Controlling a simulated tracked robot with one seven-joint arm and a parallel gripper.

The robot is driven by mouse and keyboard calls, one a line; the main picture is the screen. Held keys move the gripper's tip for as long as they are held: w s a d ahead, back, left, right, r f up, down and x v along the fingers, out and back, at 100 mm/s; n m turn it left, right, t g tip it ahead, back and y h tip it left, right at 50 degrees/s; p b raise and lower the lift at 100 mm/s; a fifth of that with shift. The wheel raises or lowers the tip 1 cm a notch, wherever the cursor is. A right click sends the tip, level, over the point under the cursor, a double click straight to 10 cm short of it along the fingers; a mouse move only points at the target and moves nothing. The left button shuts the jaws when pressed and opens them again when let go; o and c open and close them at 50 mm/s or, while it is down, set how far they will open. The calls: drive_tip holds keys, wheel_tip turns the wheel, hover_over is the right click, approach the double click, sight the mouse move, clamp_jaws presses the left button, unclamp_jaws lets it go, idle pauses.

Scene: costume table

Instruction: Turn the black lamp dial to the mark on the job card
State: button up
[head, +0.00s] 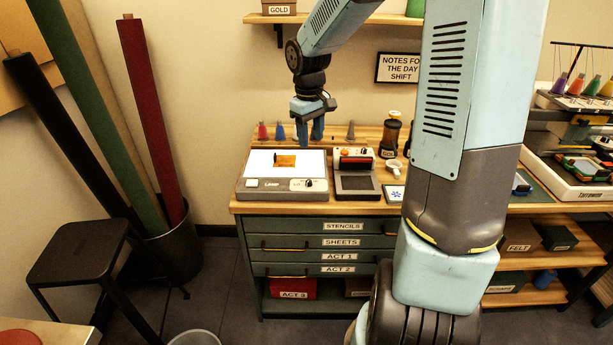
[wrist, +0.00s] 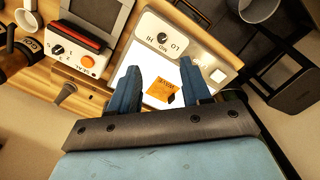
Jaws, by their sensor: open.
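The lamp box (head: 262,197) sits on the cabinet top, with a lit white panel and a "LAMP" label. Its black dial (head: 309,183) is on the front strip at the right. In the wrist view the dial (wrist: 163,38) shows among HI, MID and LO marks; its exact pointing is too small to tell. An orange sheet (head: 285,161) with small lettering lies on the panel. My gripper (head: 310,139) is open and empty, pointing down above the back of the box, apart from the dial. In the wrist view my gripper (wrist: 160,70) frames the panel and sheet. I cannot identify a job card.
Coloured cones (head: 280,133) stand behind the lamp. A white switch (head: 252,184) is at its front left.

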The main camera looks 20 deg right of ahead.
sight(309, 180)
drive_tip(key=shift+y, duration=0.3)
drive_tip(key=f, duration=0.5)
drive_tip(key=w+f, duration=0.1)
drive_tip(key=f, duration=0.4)
drive_tip(key=w+f, duration=0.1)
drive_tip(key=f, duration=0.4)
drive_tip(key=shift+d+f, duration=0.1)
drive_tip(key=shift+f, duration=0.3)
